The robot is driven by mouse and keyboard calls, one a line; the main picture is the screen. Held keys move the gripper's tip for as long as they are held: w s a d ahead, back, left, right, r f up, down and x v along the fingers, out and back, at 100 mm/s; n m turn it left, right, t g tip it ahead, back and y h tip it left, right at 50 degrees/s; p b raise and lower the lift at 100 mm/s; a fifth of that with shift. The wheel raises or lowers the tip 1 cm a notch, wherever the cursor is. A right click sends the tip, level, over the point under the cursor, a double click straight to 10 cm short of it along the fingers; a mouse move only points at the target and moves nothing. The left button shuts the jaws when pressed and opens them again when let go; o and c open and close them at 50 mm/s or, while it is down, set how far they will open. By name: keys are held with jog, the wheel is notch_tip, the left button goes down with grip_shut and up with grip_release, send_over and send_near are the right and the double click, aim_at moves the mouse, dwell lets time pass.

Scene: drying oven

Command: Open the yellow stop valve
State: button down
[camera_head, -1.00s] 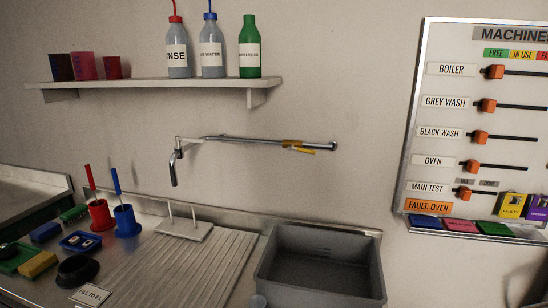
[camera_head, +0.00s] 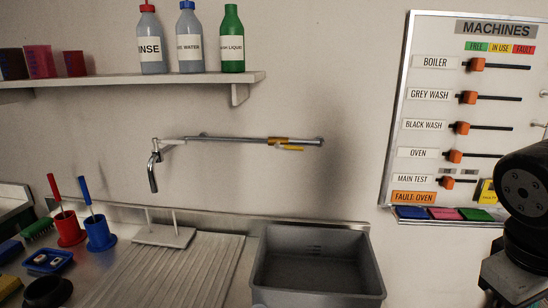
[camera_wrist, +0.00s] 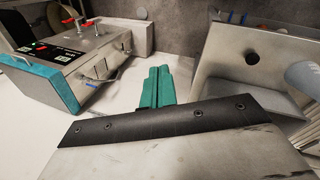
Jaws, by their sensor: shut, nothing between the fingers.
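The yellow stop valve (camera_head: 285,144) sits on the horizontal metal wall pipe (camera_head: 235,138), near its right end. Its yellow lever points right, roughly along the pipe. The pipe runs left to a spout (camera_head: 153,172) that bends down. My gripper (camera_wrist: 157,78) shows in the wrist view as two teal fingers, shut together with nothing between them. The valve is not in the wrist view, and the gripper is out of the head view, where only part of my dark arm shows at the right edge. The gripper is apart from the valve.
A grey sink (camera_head: 318,262) lies below the pipe. A bottle shelf (camera_head: 130,82) hangs above left, and a machine status board (camera_head: 470,45) hangs right. The wrist view shows a teal-edged machine (camera_wrist: 72,60) and a metal box (camera_wrist: 245,60) near the gripper.

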jog(key=w+d+r+n+t+h, duration=0.1)
jog(key=w+d+n+t+h, duration=0.1)
jog(key=w+n+h, duration=0.5)
jog(key=n+t+y, duration=1)
jog(key=n+t, duration=0.5)
jog(key=n, duration=0.9)
send_near(289, 147)
jog(key=w+d+f, duration=0.1)
jog(key=w+f, duration=0.2)
jog(key=f, duration=0.2)
jog(key=w+r, duration=0.1)
jog(key=w, duration=0.1)
jog(key=w+r, duration=0.1)
jog(key=r, duration=0.1)
jog(key=shift+w+d, duration=0.2)
jog(key=shift+w, duration=0.2)
jog(key=shift+r, duration=0.1)
